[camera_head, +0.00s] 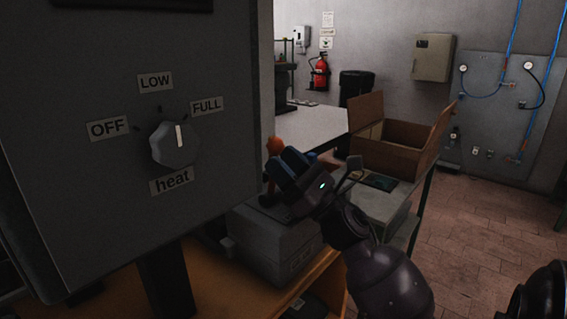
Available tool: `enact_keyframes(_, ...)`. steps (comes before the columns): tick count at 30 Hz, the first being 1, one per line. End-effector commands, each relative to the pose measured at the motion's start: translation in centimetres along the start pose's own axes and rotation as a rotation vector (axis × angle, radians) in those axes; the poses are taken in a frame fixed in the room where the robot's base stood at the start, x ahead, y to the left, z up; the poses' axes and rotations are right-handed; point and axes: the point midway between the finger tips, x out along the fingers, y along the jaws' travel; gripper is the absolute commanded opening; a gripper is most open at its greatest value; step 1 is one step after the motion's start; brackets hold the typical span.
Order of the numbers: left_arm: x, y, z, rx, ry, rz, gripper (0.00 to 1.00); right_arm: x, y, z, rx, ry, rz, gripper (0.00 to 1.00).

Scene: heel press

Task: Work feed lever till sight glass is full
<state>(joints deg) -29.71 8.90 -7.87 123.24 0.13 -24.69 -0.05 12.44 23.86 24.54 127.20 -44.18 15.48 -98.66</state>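My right gripper (284,172) reaches in from the lower right, over a grey box-shaped unit (275,243) on the orange-brown bench. An orange knob or grip (274,146), possibly the feed lever's handle, shows right behind and beside the fingers. The fingers cover much of it, so I cannot tell whether they are closed on it or only beside it. No sight glass can be made out. My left gripper is out of view.
A grey panel with a heat knob (174,144), its white mark near upright, fills the left. The bench (218,293) lies below. An open cardboard box (392,157) stands on a side table behind my gripper. The tiled floor (470,245) is clear at right.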

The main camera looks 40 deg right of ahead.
Motion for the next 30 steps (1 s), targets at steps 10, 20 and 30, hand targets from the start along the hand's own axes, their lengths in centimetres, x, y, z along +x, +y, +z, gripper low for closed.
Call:
enact_keyframes(10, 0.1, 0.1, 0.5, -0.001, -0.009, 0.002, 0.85, -0.8, 0.0, -0.2, 0.001, 0.003, -0.002, 0.42)
enact_keyframes(20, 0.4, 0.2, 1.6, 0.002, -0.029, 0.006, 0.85, -6.4, -0.1, -0.3, 0.002, 0.006, -0.006, 0.42)
enact_keyframes(30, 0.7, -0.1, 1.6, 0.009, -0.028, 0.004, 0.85, -10.5, 0.0, -0.1, 0.0, 0.002, -0.002, 0.42)
